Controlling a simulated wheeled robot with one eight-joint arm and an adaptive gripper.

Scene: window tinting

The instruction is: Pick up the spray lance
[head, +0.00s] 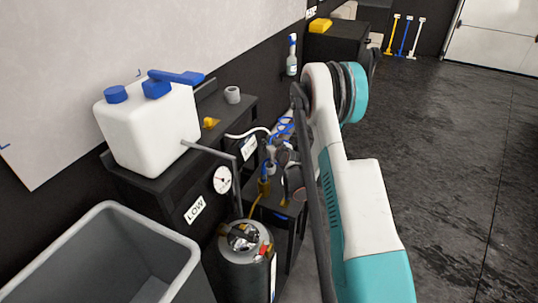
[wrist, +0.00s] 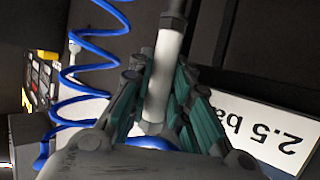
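In the wrist view, a pale cylinder with a dark grey upper end, which looks like the spray lance (wrist: 164,62), runs between the teal-padded fingers of my gripper (wrist: 163,90). The fingers are drawn in close along both of its sides and appear shut on it. A blue coiled hose (wrist: 95,57) hangs beside it at the left. In the head view my gripper (head: 284,160) is low beside the dark bench, partly hidden by my arm. The lance cannot be made out clearly there among the blue coil and fittings.
A white jug (head: 150,125) with blue caps stands on the dark shelf, above a round gauge (head: 222,180). A metal pressure tank (head: 246,262) and a grey bin (head: 100,265) are below. A "2.5 ba" label (wrist: 262,125) lies close to the right finger. Open floor (head: 450,170) is at the right.

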